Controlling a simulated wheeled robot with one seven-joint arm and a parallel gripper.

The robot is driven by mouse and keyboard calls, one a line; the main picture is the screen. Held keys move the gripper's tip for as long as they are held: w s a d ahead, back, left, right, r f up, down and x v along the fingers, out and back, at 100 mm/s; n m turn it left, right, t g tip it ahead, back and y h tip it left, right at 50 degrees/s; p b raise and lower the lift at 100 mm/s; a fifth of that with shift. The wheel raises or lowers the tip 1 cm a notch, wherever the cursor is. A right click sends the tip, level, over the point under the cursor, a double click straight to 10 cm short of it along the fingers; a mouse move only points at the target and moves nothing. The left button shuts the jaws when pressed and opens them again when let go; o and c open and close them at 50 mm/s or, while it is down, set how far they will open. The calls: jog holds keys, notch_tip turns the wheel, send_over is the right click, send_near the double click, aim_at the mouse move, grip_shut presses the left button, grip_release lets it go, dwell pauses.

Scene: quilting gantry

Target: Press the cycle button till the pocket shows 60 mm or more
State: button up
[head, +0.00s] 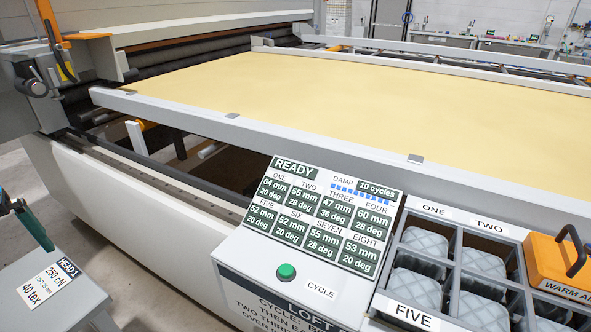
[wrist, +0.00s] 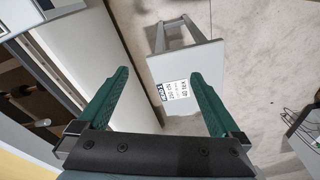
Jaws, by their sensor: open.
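The green cycle button (head: 286,271) sits on the front of the light panel, left of the CYCLE label (head: 320,289). The display (head: 325,215) above it reads READY, with a blue DAMP bar and 10 cycles. Pocket ONE reads 64 mm, TWO 55, THREE 47, FOUR 60, FIVE 52, SIX 52, SEVEN 55, EIGHT 53. My gripper (wrist: 157,77) is open and empty, with green fingers apart, over the floor and a small stand. In the head view part of a green finger shows at the left edge, well left of the button.
A tray of pocket compartments (head: 455,236) with grey quilted pieces stands right of the panel, beside an orange warm-air unit (head: 565,262). A small stand labelled HEAD 1 (head: 75,295) is at lower left. The gantry bed with yellow cloth (head: 350,100) lies behind the panel.

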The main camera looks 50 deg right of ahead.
jog(key=shift+c, duration=0.2)
grip_shut()
dwell(0.8)
dwell(0.9)
